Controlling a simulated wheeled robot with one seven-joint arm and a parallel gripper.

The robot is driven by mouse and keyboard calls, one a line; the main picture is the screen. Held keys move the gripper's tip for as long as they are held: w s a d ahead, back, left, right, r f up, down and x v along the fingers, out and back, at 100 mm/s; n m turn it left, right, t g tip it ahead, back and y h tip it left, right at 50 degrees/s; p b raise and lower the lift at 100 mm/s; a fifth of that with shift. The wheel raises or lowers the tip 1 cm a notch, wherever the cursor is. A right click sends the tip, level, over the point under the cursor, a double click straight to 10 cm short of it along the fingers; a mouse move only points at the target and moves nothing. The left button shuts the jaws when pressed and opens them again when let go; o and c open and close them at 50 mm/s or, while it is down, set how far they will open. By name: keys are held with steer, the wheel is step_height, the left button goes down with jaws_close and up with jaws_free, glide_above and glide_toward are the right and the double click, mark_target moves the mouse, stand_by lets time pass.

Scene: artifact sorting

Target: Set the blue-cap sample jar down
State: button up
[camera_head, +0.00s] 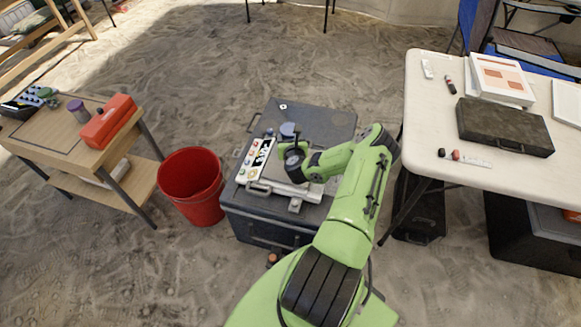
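The sample jar with a blue-grey cap (287,130) is over the dark case (320,118) in the middle of the view. Only its upper part shows; the lower part is hidden behind my gripper (291,146). My gripper is at the jar, at the end of my green arm reaching in from the lower right. Its fingers are dark and small here, so I cannot tell whether they are closed on the jar. I also cannot tell whether the jar's base touches anything. A pale tray with small coloured items (258,155) lies left of the gripper on the case.
A red bucket (203,205) stands left of the case. A wooden table (62,135) at left holds a red box (110,121) and a purple-capped jar (77,108). A white table (425,110) at right holds a dark case (505,127) and a white box (503,80).

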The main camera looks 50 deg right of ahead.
steer(key=shift+s+d+f, duration=0.1)
steer(key=shift+d+f, duration=0.1)
steer(key=shift+f, duration=0.25)
step_height(320, 180, down, 9)
steer(key=b, duration=0.5)
steer(key=shift+f, duration=0.2)
steer(key=shift+r, duration=0.2)
steer(key=shift+f, duration=0.1)
steer(key=o, duration=1.1)
